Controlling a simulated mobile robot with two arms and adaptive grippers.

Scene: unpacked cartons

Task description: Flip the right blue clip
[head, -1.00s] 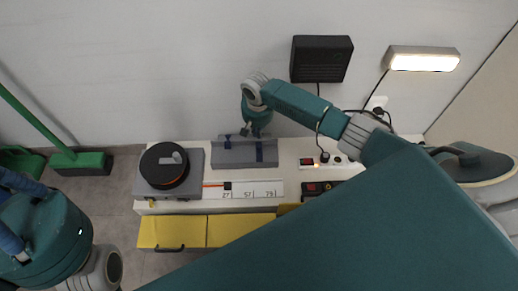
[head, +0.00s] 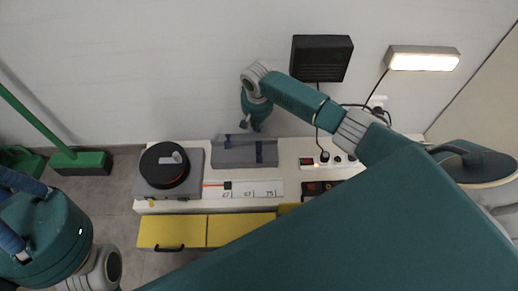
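A grey angled holder (head: 240,161) sits on the white bench top. It has two dark blue clips. The right blue clip (head: 260,152) stands as a narrow upright strip on the right part of the holder. The left blue clip (head: 228,142) shows near the holder's upper edge. My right gripper (head: 250,126) points down just behind the holder's back edge, slightly left of the right clip and apart from it. Its two fingertips look spread with nothing between them. My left arm shows at the lower left, but its gripper is out of view.
A grey box with a round black and orange spool (head: 164,166) stands left of the holder. A numbered white strip (head: 250,189) lies in front. Yellow drawers (head: 180,231) are below. My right arm covers the front right.

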